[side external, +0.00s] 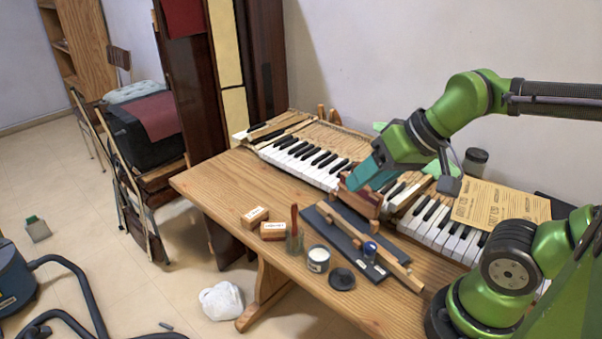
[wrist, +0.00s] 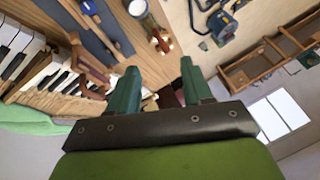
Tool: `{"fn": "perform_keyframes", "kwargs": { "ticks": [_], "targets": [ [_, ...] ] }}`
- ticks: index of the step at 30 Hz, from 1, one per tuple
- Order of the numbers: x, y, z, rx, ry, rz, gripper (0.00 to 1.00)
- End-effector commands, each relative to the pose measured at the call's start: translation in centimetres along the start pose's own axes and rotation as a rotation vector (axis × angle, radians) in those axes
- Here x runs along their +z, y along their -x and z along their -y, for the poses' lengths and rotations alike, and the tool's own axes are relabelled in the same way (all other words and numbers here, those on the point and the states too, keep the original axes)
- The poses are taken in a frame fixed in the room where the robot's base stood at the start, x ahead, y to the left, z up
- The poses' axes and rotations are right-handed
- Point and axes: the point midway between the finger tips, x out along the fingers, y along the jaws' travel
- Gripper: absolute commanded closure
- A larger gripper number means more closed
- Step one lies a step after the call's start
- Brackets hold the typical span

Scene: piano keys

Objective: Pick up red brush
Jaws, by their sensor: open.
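A slim red-brown brush handle (side external: 294,216) stands upright in a clear glass jar (side external: 296,242) near the table's front edge in the side view. In the wrist view a red-brown shape (wrist: 160,40), probably the brush in its jar, shows beyond the fingertips; its details are too small to tell. My gripper (side external: 352,183) is above the piano keys, behind and to the right of the jar, and apart from it. In the wrist view my gripper (wrist: 159,72) has its two green fingers spread, with nothing held between them.
A reddish wooden block (side external: 364,203) stands just below my gripper. A dark board (side external: 330,225) with a wooden bar, a white tin (side external: 318,259), a black lid (side external: 342,279) and two small boxes (side external: 255,217) surround the jar. The table's left part (side external: 215,185) is clear.

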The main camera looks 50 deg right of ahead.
Motion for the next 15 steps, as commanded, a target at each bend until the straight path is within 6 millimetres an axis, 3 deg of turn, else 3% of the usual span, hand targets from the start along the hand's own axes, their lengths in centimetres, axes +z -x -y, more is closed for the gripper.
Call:
{"fn": "perform_keyframes", "kwargs": {
  "ticks": [5,15],
  "targets": [
    [-2.4,-2.3,1.3,0.053,0.046,0.118,0.5],
    [-9.3,-8.2,4.9,0.22,0.258,0.439,0.5]
  ]
}}
